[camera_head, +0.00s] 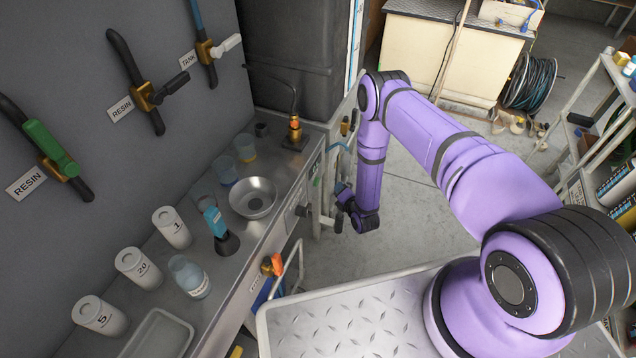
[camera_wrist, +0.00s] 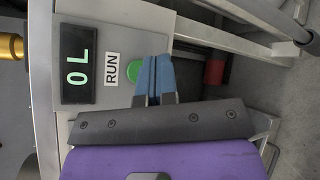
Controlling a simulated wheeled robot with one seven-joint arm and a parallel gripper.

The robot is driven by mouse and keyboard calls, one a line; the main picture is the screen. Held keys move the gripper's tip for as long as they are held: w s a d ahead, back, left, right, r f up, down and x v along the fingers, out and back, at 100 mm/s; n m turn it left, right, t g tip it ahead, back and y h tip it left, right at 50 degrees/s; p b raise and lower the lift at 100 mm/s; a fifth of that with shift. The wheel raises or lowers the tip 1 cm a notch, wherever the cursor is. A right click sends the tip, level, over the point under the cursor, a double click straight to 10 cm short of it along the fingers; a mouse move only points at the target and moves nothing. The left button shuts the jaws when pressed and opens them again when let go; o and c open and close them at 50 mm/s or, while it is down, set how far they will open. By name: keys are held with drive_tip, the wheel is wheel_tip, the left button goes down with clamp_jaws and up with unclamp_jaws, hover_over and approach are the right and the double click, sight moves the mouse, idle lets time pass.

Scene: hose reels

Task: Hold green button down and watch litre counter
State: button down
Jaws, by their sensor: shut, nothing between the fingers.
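The green button (camera_wrist: 133,70) is round and sits on a grey metal panel beside a RUN label (camera_wrist: 112,70). The litre counter (camera_wrist: 78,65) is a black display with pale green characters reading 0 L, seen sideways in the wrist view. My gripper (camera_wrist: 156,60) has its blue fingers shut together with nothing between them. The fingertips are right beside the button and cover part of its edge. I cannot tell whether they touch or press it.
Valves marked RESIN and TANK hang on the wall. A hose reel (camera_head: 530,82) stands at the back.

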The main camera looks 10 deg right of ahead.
drive_tip(key=shift+w+a, duration=0.7)
drive_tip(key=shift+a, duration=0.25)
drive_tip(key=shift+w+a, duration=0.65)
drive_tip(key=shift+a, duration=0.3)
drive_tip(key=shift+w+a, duration=0.1)
drive_tip(key=shift+a, duration=0.05)
idle(0.6)
drive_tip(key=shift+w+a, duration=0.15)
drive_tip(key=shift+a, duration=0.05)
drive_tip(key=shift+w+a, duration=0.35)
drive_tip(key=shift+a, duration=0.1)
idle(2.3)
idle(1.1)
drive_tip(key=shift+s+d, duration=0.6)
drive_tip(key=shift+d, duration=0.2)
drive_tip(key=shift+d, duration=0.1)
drive_tip(key=shift+s+d, duration=0.75)
drive_tip(key=shift+d, duration=0.2)
drive_tip(key=shift+s+d, duration=0.75)
drive_tip(key=shift+d, duration=0.2)
